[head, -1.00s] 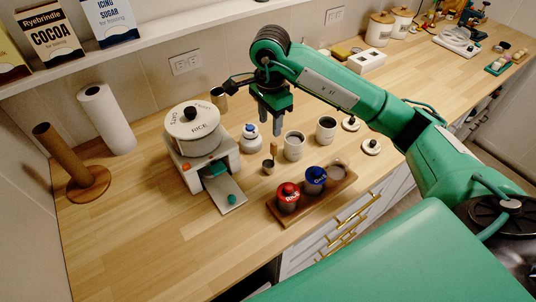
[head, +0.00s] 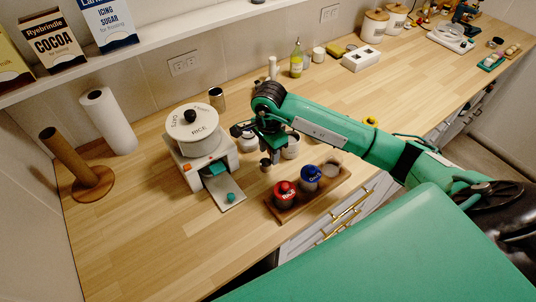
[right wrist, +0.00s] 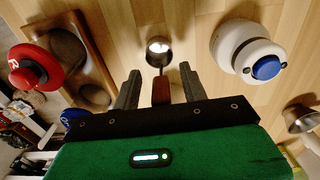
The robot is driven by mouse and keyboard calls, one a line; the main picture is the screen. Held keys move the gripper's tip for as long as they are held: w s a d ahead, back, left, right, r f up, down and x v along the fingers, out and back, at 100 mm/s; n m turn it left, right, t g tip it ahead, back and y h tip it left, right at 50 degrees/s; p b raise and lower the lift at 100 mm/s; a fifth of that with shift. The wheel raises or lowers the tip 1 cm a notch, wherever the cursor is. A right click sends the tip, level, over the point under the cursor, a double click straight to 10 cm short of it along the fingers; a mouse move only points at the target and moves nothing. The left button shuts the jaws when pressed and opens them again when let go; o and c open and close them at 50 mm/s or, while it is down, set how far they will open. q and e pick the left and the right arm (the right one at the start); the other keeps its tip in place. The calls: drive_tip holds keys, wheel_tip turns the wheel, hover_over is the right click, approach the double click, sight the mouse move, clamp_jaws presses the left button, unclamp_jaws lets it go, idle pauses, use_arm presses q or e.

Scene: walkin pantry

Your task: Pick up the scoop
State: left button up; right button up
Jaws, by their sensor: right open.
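The scoop is a small metal cup (right wrist: 158,50) with a dark reddish-brown handle (right wrist: 160,90). In the head view its cup (head: 266,164) stands on the wooden counter, just in front of my right gripper (head: 273,152), which hides part of it. In the right wrist view my right gripper (right wrist: 160,78) is open. Its two fingers stand apart on either side of the handle, with a gap visible on both sides. The cup lies just beyond the fingertips. My left gripper is not in view.
A wooden tray (head: 318,200) holds red-lidded (head: 285,193) and blue-lidded (head: 310,177) jars close by. A white jar with a blue knob (right wrist: 245,50) stands near the scoop. The rice dispenser (head: 198,140) is at left. The counter's front left is clear.

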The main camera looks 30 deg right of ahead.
drive_tip(key=shift+f, duration=0.4)
drive_tip(key=shift+c, duration=0.2)
clamp_jaws()
drive_tip(key=shift+r, duration=0.15)
